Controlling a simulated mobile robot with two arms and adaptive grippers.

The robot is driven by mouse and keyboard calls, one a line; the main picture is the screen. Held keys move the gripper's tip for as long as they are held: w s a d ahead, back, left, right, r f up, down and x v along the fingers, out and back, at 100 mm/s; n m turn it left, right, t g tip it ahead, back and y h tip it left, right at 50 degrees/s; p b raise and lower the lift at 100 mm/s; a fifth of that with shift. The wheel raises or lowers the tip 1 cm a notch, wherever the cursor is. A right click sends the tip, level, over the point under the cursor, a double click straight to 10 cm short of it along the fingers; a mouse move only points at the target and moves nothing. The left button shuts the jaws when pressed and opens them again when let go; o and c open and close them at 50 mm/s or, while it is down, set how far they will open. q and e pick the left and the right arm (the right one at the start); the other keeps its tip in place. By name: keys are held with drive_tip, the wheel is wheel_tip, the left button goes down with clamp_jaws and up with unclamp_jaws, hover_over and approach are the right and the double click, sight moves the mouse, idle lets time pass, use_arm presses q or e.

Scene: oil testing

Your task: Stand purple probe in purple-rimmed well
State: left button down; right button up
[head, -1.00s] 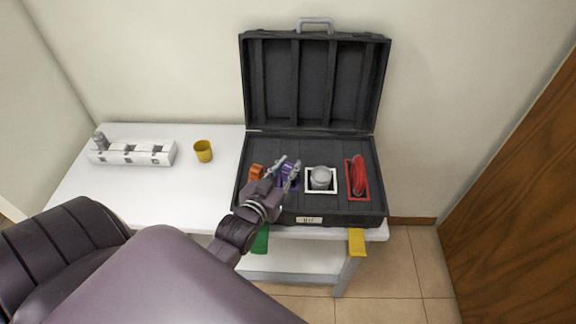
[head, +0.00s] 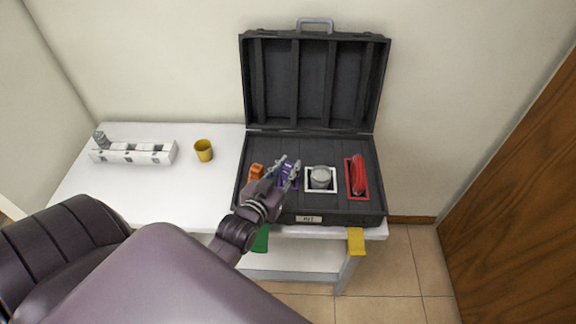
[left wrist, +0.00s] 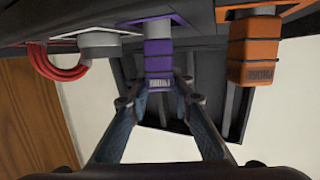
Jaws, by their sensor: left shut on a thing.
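The purple probe (head: 287,169) is between the fingertips of my left gripper (head: 288,167), over the case's purple-rimmed well (head: 291,187). In the left wrist view, the purple probe (left wrist: 158,62) stands in line with the purple-rimmed well (left wrist: 176,19), and its far end reaches the rim. My left gripper (left wrist: 158,84) is shut on the probe's labelled end. The fingers hide much of the well in the head view, and how deep the probe sits I cannot tell. My right gripper is in neither view.
The open black case (head: 372,208) holds an orange probe (head: 256,172) left of the gripper, a grey round-topped item (head: 320,177) and a red coil (head: 358,175) to the right. A yellow cup (head: 203,151) and white rack (head: 133,153) stand on the white table (head: 165,193).

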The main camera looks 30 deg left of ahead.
use_arm(q)
drive_tip(key=shift+f+b, duration=0.35)
drive_tip(key=shift+f, duration=0.2)
drive_tip(key=c, duration=2)
unclamp_jaws()
drive_tip(key=shift+p+v, duration=1.6)
drive_tip(key=shift+v, duration=1.25)
drive_tip(key=p+v, duration=0.2)
drive_tip(key=v, duration=0.3)
drive_tip(key=shift+s+r, duration=0.1)
drive_tip(key=shift+s, duration=0.05)
